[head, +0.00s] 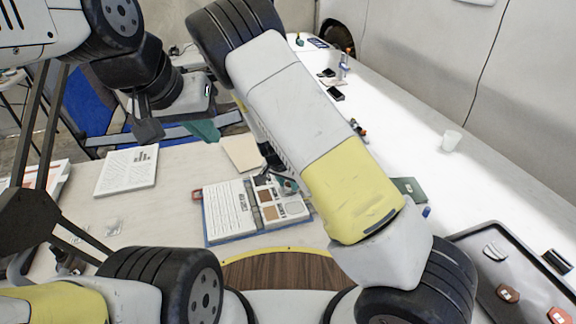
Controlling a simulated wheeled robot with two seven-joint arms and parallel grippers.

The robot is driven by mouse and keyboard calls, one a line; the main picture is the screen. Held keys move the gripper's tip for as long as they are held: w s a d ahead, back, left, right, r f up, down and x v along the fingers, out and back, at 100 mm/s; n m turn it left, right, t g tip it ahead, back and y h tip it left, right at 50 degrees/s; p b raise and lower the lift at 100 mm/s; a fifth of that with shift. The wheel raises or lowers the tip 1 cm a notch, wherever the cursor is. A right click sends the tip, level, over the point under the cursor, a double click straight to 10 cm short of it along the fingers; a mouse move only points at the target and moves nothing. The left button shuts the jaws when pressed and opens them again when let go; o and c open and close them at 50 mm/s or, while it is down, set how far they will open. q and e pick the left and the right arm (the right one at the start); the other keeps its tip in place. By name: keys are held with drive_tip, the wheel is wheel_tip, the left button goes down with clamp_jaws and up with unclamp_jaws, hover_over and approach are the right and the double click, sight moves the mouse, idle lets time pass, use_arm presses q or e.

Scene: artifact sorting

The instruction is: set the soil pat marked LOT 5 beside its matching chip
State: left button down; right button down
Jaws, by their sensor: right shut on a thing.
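A blue-edged open binder (208,240) lies on the table in the middle. Its left page is text; its right page carries colour chips, among them a brown chip (268,213). My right gripper (285,181) hangs over the upper part of the chip page, partly hidden behind my own arm. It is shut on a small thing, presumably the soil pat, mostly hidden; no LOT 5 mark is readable. My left gripper (176,128) is at the upper left, away from the binder, with its fingers apart and nothing visible between them.
A printed sheet (125,172) lies left. The right tabletop has free room.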

drive_tip(key=shift+f, duration=0.6)
drive_tip(key=c, duration=0.9)
unclamp_jaws()
drive_tip(key=shift+c, duration=0.2)
drive_tip(key=v, duration=0.7)
drive_tip(key=s+d+r+n+y, duration=0.1)
drive_tip(key=s+d+r+y, duration=0.3)
drive_tip(key=r, duration=0.6)
drive_tip(key=s+d+r+n+y, duration=0.1)
drive_tip(key=s+d+r, duration=0.2)
drive_tip(key=s+r, duration=0.5)
drive_tip(key=s+d+r+n+t, duration=0.2)
drive_tip(key=s+d+r+n, duration=0.1)
drive_tip(key=s+d+r, duration=0.5)
wheel_tip(320, 180, up, 4)
drive_tip(key=s, duration=0.2)
drive_tip(key=shift+s+d+n+h, duration=0.3)
drive_tip(key=shift+d, duration=0.05)
